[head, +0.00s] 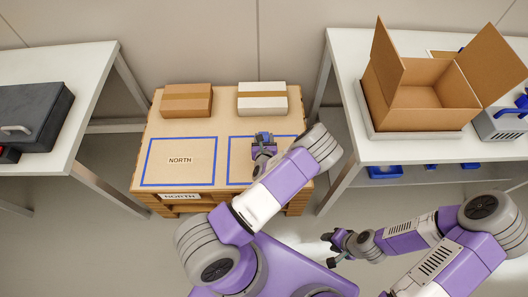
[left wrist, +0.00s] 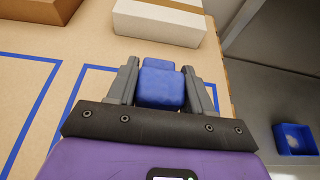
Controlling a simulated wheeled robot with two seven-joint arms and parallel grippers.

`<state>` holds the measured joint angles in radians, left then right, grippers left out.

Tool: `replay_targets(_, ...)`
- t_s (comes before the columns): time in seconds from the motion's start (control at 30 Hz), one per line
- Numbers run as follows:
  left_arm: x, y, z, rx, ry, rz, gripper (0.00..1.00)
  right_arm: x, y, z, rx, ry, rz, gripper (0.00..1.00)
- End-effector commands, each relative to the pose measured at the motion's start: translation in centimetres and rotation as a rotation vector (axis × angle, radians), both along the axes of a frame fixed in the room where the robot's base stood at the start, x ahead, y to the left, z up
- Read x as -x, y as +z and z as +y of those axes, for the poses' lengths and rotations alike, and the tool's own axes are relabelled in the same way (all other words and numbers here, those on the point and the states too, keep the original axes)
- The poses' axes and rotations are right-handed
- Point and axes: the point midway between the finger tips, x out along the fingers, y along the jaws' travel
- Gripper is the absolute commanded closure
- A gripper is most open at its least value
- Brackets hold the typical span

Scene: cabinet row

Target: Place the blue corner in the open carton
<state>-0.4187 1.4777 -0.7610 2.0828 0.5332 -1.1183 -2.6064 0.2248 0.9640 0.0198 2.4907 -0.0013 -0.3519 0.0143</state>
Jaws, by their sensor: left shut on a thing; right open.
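The blue corner (left wrist: 161,83) is between the fingers of my left gripper (left wrist: 164,88) in the left wrist view. My left gripper also shows in the head view (head: 264,143), shut on the blue corner over the right blue-outlined square of the pallet. Whether the corner touches the board cannot be told. The open carton (head: 418,101) stands with its flaps up on the right table, apart from both grippers. It looks empty in the part I see. My right gripper (head: 335,247) is open and empty, low in front of the right table.
A brown closed box (head: 187,101) and a white box (head: 262,98) lie at the back of the pallet (head: 222,120). A grey case (head: 35,115) is on the left table. Blue bins (head: 385,172) sit under the right table (head: 370,154). A grey device (head: 500,122) stands right of the carton.

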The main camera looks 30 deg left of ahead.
Motion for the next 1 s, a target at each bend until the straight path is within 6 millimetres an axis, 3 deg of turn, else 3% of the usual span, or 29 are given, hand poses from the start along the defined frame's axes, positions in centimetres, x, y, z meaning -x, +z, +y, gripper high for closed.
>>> replay_targets(0.03,0.0,-1.3,0.0,0.001,0.000,0.001,0.78,0.0,-0.7,0.0,0.000,0.000,0.000,0.57)
replay_targets(0.27,0.0,-2.9,0.0,0.001,-0.001,-0.001,0.78,0.0,-1.3,0.0,0.000,0.000,0.000,0.57)
replay_targets(0.47,0.0,-5.8,0.0,0.001,0.000,0.000,0.78,0.0,-2.6,0.0,0.000,0.000,0.000,0.57)
replay_targets(0.87,-0.1,-6.2,-0.1,0.000,-0.003,-0.001,0.78,0.0,-2.5,0.0,0.000,0.000,0.000,0.57)
replay_targets(0.9,-0.1,-6.2,-0.1,0.000,-0.003,-0.001,0.45,0.0,-2.5,0.0,0.000,0.000,0.000,0.57)
replay_targets(1.0,-0.1,-6.2,0.0,0.000,-0.002,-0.001,0.30,0.0,-2.5,0.0,0.000,0.000,0.000,0.57)
